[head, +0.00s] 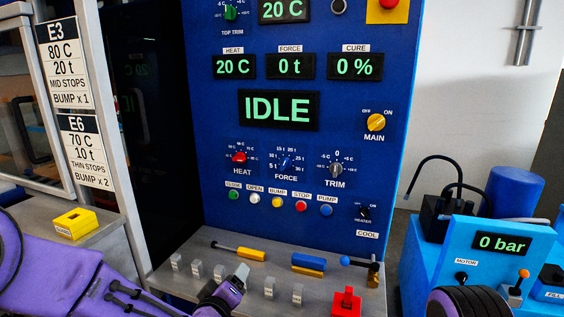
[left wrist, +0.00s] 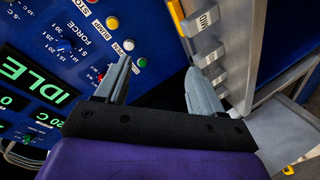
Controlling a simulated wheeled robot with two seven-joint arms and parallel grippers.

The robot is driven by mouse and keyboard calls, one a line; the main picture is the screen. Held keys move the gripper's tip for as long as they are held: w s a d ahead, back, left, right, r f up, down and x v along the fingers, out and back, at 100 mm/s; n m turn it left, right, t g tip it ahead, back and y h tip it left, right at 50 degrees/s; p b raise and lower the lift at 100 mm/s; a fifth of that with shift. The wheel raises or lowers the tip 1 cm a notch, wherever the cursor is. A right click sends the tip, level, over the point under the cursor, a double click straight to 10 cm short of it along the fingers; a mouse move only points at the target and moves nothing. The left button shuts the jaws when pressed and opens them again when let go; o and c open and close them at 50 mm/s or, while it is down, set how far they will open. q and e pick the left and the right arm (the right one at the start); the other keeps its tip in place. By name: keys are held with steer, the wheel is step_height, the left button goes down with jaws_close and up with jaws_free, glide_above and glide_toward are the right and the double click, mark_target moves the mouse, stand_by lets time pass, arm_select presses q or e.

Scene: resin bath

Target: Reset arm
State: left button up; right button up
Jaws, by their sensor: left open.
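My left arm comes in purple from the left in the head view, and its gripper (head: 238,278) is in front of the grey shelf below the blue control panel (head: 210,120). In the left wrist view the two grey fingers of this gripper (left wrist: 160,80) stand apart with nothing between them. The panel's row of buttons, with a green one (left wrist: 141,62) and a white one (left wrist: 128,45), lies beyond the fingers. My right gripper is not in view.
The grey shelf (head: 200,245) carries several small labelled blocks, a yellow-handled tool (head: 251,254), a blue and yellow block (head: 308,262) and a red piece (head: 346,301). A blue pump unit (head: 500,243) reading 0 bar stands at right. A yellow box (head: 75,223) sits at left.

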arm_select(q)
steer(key=s+a+f+g+y, duration=0.1)
steer(key=s+a+f, duration=0.2)
steer(key=f, duration=0.3)
steer(key=s+a+f+g+y, duration=0.1)
steer(key=s+a+f+g, duration=0.15)
steer(key=f, duration=0.35)
steer(key=s+a+f+g+y, duration=0.1)
steer(key=s+a+f, duration=0.3)
steer(key=s, duration=0.6)
steer(key=s+a+f+m+g+y, duration=0.1)
steer(key=s+a+f+g, duration=0.3)
steer(key=s+f, duration=0.4)
steer(key=s+a+f+g+y, duration=0.1)
steer(key=s+a+f, duration=0.4)
steer(key=s, duration=0.7)
steer(key=shift+f+m+g, duration=0.4)
steer(key=shift+f+g, duration=0.3)
steer(key=shift+g, duration=0.15)
